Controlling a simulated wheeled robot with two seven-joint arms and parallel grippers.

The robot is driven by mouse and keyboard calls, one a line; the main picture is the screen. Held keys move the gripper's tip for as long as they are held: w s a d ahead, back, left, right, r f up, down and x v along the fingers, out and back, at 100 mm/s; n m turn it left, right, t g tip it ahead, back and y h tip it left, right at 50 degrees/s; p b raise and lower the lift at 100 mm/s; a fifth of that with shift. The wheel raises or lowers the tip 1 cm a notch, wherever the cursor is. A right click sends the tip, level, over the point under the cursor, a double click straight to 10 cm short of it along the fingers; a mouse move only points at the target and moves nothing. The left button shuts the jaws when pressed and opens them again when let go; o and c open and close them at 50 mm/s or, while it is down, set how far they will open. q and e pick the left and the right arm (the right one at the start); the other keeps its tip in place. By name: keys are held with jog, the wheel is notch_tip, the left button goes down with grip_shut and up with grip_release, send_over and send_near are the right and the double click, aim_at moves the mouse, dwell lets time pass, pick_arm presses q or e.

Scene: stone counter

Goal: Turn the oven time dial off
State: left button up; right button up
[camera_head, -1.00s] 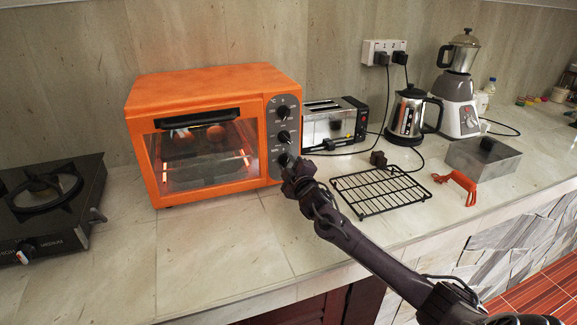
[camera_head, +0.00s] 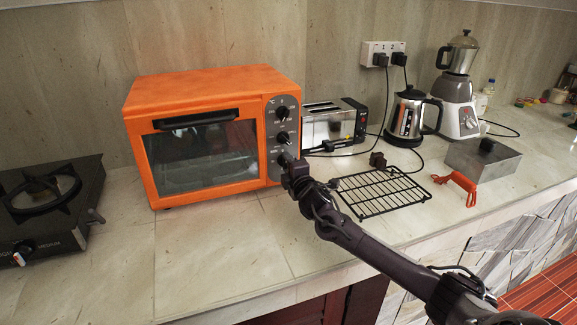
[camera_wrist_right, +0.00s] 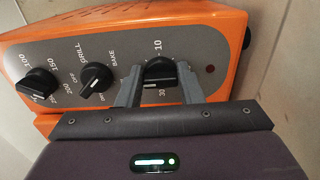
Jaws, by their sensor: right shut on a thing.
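The orange oven (camera_head: 213,87) stands on the counter, its glass door (camera_head: 203,157) closed and its inside dark. Its grey panel (camera_head: 284,98) has three black dials in a column. In the right wrist view, the time dial (camera_wrist_right: 159,68) is the one at the right, with marks 10 and 30 around it. My right gripper (camera_wrist_right: 160,82) has one finger on each side of this dial and is shut on it. In the head view my right gripper (camera_head: 287,161) is at the lowest dial and mostly hides it. My left gripper is not in view.
The temperature dial (camera_wrist_right: 38,84) and the function dial (camera_wrist_right: 96,77) sit beside the time dial. A toaster (camera_head: 325,123) is right of the oven, a wire rack (camera_head: 380,191) right of my arm, and a gas stove (camera_head: 45,205) at the left. The counter before the oven is clear.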

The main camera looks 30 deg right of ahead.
jog(key=o, duration=1)
jog(key=v, duration=0.7)
jog(key=shift+s+a+b, duration=0.1)
jog(key=shift+s+b, duration=0.25)
